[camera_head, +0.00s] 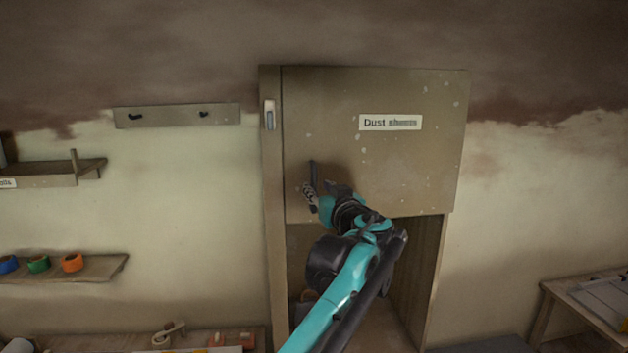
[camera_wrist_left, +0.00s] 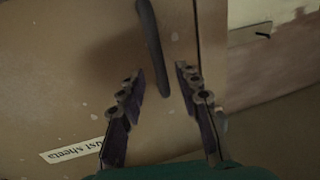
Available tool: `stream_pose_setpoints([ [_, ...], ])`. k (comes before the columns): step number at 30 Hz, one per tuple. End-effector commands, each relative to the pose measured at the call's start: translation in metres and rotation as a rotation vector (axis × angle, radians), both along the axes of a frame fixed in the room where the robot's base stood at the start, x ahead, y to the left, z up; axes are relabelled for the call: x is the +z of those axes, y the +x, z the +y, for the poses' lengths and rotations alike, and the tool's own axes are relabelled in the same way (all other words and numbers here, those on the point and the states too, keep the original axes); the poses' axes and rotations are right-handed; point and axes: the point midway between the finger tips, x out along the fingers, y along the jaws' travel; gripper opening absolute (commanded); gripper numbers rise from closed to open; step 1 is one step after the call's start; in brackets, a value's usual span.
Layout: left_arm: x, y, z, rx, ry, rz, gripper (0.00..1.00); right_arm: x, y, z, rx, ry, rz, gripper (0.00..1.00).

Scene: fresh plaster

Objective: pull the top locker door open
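The top locker door (camera_head: 400,165) is a tan panel with a "Dust sheets" label (camera_head: 390,122). It looks shut. Its handle (camera_head: 312,174) is a dark upright bar near the door's lower left corner; it also shows in the left wrist view (camera_wrist_left: 152,45). My left gripper (camera_head: 320,192) is at the handle's lower part, with its fingers apart. In the left wrist view, the handle's end lies between the two open fingers (camera_wrist_left: 160,76); I cannot tell whether either finger touches it. My right gripper is not in view.
Below the door is an open compartment (camera_head: 428,265). A light latch-like piece (camera_head: 269,114) sits on the left frame. Wall shelves (camera_head: 62,268) and a hook rail (camera_head: 178,115) are at left. A bench (camera_head: 585,300) stands at lower right.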

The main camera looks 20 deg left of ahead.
Motion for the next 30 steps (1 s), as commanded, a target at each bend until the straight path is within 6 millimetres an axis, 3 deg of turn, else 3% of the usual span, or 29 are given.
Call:
stream_pose_setpoints([
  [6, 0.001, 0.023, 0.022, 0.001, 0.0, 0.001, 0.34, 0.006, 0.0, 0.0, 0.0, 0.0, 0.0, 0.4],
  [17, 0.0, 0.029, 0.028, 0.001, 0.0, 0.001, 0.34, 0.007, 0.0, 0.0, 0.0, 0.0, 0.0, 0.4],
  [18, 0.0, 0.029, 0.028, 0.001, 0.0, 0.001, 0.31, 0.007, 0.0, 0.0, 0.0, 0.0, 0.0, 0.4],
  [22, 0.0, 0.029, 0.028, 0.0, 0.0, 0.001, 0.0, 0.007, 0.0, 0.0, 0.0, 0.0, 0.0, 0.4],
  [30, 0.0, 0.029, 0.027, 0.0, 0.0, 0.001, 0.0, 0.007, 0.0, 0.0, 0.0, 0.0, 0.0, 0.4],
])
